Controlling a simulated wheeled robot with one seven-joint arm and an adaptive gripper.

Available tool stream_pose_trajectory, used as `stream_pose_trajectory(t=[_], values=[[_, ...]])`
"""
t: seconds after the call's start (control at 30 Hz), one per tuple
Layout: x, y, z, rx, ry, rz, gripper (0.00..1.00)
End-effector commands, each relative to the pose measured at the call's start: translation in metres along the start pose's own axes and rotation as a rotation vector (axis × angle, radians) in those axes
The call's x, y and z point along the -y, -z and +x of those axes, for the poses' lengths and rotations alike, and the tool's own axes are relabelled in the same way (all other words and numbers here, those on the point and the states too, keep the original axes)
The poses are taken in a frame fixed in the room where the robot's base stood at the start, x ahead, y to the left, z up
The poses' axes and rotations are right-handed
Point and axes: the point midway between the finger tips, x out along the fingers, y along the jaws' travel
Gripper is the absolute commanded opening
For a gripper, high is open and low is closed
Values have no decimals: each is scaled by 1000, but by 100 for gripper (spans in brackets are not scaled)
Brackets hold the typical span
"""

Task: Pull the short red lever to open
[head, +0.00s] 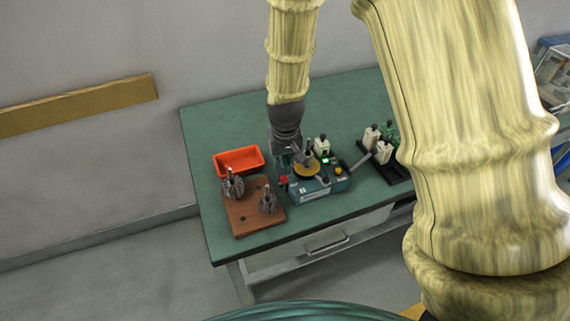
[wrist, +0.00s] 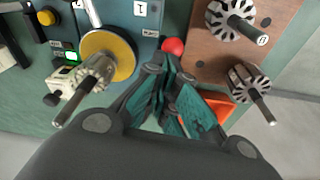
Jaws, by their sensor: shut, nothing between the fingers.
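The short red lever shows as a round red knob (wrist: 173,46) in the wrist view, at the edge of the teal winding machine. In the head view the red knob (head: 283,180) is at the machine's left side. My gripper (wrist: 169,76) is shut and empty, with its fingertips just below the knob in the wrist picture. I cannot tell whether they touch it. In the head view my gripper (head: 284,161) is over the machine's back left corner. The teal machine (head: 312,195) carries a yellow disc (wrist: 118,53) with a metal armature on its shaft.
A brown wooden board (head: 245,219) with two armatures lies left of the machine. An orange tray (head: 239,150) sits behind the board. A black lever (head: 364,161) sticks out on the machine's right.

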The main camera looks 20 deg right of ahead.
Motion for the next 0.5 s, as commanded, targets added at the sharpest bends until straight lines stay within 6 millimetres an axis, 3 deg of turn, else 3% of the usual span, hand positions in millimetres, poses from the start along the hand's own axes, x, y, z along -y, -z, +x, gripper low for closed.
stream_pose_trajectory(t=[0.2,0.5], values=[[-3,19,-16,0,0,2,0],[-6,-3,-33,-2,0,1,0]])
